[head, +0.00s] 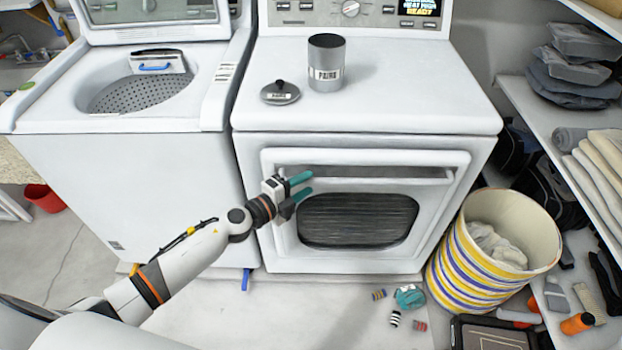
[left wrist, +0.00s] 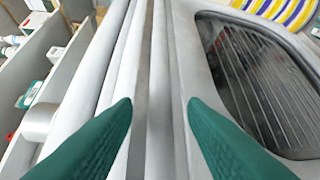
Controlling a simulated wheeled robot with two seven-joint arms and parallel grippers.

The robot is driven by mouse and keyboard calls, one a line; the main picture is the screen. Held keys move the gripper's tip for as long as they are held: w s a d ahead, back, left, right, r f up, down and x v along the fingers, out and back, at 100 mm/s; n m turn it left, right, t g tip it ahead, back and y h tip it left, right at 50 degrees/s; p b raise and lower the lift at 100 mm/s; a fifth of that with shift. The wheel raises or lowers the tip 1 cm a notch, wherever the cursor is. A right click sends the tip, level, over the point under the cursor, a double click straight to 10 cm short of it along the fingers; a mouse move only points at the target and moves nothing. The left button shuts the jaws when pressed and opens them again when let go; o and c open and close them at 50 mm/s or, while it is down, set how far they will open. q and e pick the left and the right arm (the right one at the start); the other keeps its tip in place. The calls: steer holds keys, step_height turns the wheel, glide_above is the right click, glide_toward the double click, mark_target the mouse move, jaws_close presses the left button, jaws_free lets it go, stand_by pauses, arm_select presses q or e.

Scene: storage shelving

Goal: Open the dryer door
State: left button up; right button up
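The white dryer (head: 365,110) stands right of the washer. Its front door (head: 283,235) appears shut, with a dark window (head: 357,221) and a horizontal handle bar (head: 400,180) along the top. My left gripper (head: 304,186) is at the upper left of the door, by the handle's left end, its two green fingers spread apart. In the left wrist view the fingers (left wrist: 160,108) are apart, with pale door edges running lengthwise between them and the window (left wrist: 255,80) at right. I cannot tell whether they touch anything. My right gripper is not in view.
An open-lidded washer (head: 130,150) stands at left. A grey canister (head: 326,62) and its lid (head: 280,93) sit on the dryer. A striped basket (head: 460,260) stands right of the door. Small socks (head: 394,318) lie on the floor in front. Shelves (head: 520,95) line the right.

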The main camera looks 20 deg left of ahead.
arm_select(q)
steer(key=shift+x, duration=1.45)
steer(key=shift+c, duration=0.3)
jaws_close()
